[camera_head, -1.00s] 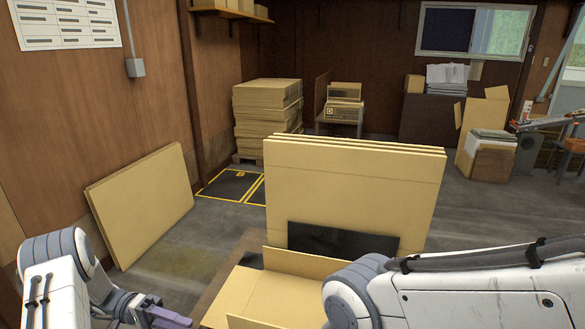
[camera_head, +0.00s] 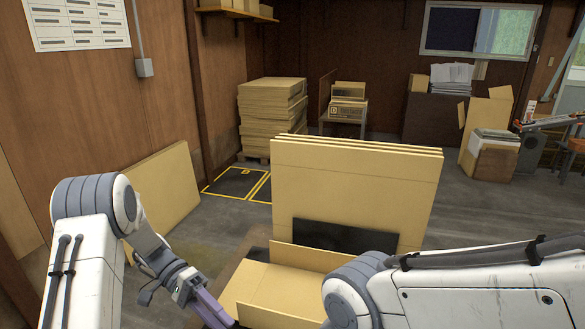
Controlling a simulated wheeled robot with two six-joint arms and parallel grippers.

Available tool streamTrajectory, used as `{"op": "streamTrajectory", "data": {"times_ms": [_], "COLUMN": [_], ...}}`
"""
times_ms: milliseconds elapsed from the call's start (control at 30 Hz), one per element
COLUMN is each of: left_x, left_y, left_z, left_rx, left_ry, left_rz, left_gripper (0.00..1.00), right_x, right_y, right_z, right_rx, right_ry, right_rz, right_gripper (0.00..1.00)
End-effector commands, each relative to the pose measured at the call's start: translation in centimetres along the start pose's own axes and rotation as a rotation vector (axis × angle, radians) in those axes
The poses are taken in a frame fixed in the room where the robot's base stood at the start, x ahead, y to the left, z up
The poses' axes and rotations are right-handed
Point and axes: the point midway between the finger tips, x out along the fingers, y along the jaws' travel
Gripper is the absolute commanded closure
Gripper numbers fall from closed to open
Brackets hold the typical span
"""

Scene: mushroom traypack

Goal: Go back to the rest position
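My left gripper (camera_head: 213,308) shows at the bottom, left of an open cardboard box (camera_head: 275,290). Its purple-grey fingers point down and to the right, close to the box's left edge. I cannot tell whether they are open or shut, and no held object shows. My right arm comes in from the right edge, with its elbow in front of the box's right part. My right gripper is outside the view. No mushrooms or trays show in this view.
Large upright cardboard sheets (camera_head: 352,190) stand behind the box. A flat cardboard panel (camera_head: 165,187) leans on the left wall, partly behind my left arm. Stacked cardboard (camera_head: 270,115) stands farther back. Bare floor (camera_head: 480,210) lies to the right.

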Motion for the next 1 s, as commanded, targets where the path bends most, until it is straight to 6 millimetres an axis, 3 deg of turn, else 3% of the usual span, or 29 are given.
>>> {"op": "streamTrajectory", "data": {"times_ms": [33, 167, 300, 500, 733, 1000], "left_x": [0.8, 3.4, 6.6, 9.9, 11.8, 12.4], "left_y": [1.8, 5.6, 9.8, 14.1, 16.8, 17.4], "left_z": [0.3, 1.4, 4.0, 8.4, 12.3, 13.6], "left_rx": [-0.010, -0.052, -0.068, 0.011, 0.188, 0.284], "left_ry": [-0.032, -0.108, -0.154, -0.099, 0.064, 0.161], "left_rz": [-0.061, -0.259, -0.536, -0.886, -1.109, -1.153], "left_gripper": [0.65, 0.65, 0.65, 0.65, 0.65, 0.65], "right_x": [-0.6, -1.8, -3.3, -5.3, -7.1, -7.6], "right_y": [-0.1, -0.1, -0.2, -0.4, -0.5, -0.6], "right_z": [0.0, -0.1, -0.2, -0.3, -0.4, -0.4], "right_rx": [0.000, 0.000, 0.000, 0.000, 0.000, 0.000], "right_ry": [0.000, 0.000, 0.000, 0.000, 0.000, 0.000], "right_rz": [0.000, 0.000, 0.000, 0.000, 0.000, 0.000], "right_gripper": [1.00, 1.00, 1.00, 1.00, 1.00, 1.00]}}
